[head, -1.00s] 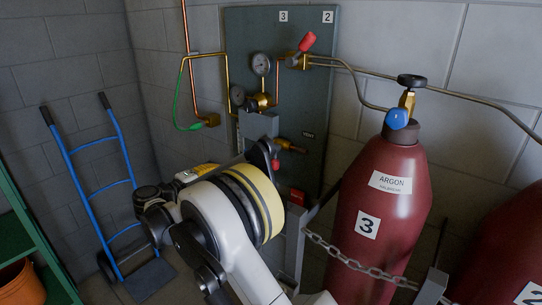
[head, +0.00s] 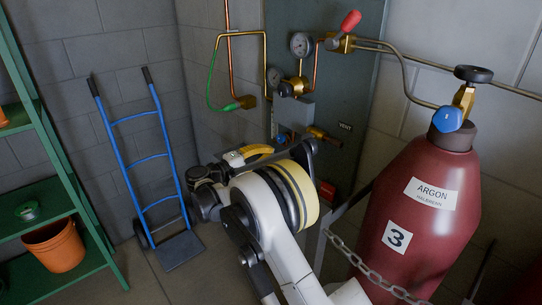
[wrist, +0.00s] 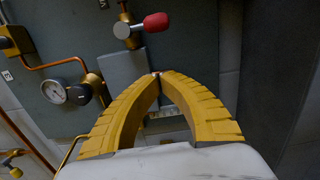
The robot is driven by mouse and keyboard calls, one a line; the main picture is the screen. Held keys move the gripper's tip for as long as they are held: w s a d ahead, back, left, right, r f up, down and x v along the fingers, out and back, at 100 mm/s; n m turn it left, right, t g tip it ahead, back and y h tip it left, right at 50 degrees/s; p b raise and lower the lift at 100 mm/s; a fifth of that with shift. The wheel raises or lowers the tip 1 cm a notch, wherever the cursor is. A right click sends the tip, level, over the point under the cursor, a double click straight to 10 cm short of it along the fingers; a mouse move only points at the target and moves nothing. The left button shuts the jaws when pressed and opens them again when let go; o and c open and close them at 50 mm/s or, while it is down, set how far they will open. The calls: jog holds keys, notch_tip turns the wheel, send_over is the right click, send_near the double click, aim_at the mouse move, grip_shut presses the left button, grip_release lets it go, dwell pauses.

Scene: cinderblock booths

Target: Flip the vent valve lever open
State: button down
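The brass vent valve (head: 322,134) sits low on the green-grey panel, left of the VENT label (head: 345,127). My arm hides part of this area, and I cannot make out its lever's position. My gripper (wrist: 160,73) has two yellow fingers arching together; the tips meet, with no clear object held between them. Another valve with a red lever (head: 347,22) is higher on the panel; this red lever (wrist: 156,22) is beyond the fingertips in the wrist view.
Gauges (head: 301,44) and copper pipes are on the panel. A chained red argon cylinder (head: 420,228) stands close at right. A blue hand truck (head: 155,157) leans at the left wall. A green shelf (head: 62,165) holds an orange pot (head: 54,245).

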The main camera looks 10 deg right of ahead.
aim_at(307, 149)
jog(key=d+b, duration=0.3)
jog(key=d, duration=0.6)
jog(key=shift+w, duration=0.4)
